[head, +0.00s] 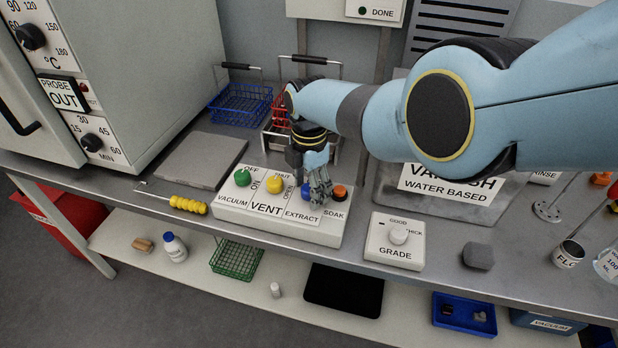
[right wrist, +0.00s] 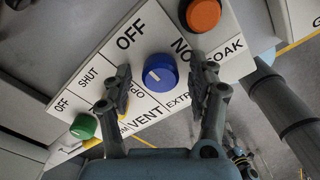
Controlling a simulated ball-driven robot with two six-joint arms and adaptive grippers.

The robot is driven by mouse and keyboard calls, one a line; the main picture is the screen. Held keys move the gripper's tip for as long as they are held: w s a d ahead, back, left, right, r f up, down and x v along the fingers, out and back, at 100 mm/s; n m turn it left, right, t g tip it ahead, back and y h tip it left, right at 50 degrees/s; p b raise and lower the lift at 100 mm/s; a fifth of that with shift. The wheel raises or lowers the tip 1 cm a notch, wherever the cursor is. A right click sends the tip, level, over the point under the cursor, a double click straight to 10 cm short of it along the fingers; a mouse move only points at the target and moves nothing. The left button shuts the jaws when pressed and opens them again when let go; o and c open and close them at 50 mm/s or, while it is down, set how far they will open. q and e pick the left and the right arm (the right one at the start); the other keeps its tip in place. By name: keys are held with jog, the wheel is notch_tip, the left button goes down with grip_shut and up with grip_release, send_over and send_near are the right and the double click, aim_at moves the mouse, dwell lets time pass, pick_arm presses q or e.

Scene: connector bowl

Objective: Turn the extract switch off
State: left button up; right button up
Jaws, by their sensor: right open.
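The extract switch is a round blue knob (head: 306,193) on the white control panel (head: 285,233), between the yellow knob and the orange one. In the right wrist view the blue knob (right wrist: 161,73) has a short white mark on its face, with OFF printed beside it and another word partly covered by a finger. My right gripper (head: 319,192) is open and points down at the knob. In the wrist view its two fingers (right wrist: 158,77) stand on either side of the knob, with gaps; I cannot tell their height over the panel. My left gripper is not in view.
The yellow vent knob (head: 275,184) and orange soak knob (head: 340,192) flank the blue one closely. The green vacuum knob (head: 242,178) is at the panel's left. A yellow-handled tool (head: 188,205) lies left, and the grade box (head: 395,246) stands right.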

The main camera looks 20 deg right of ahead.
aim_at(309, 188)
notch_tip(309, 188, up, 12)
dwell(0.6)
jog(key=shift+s+f, duration=0.1)
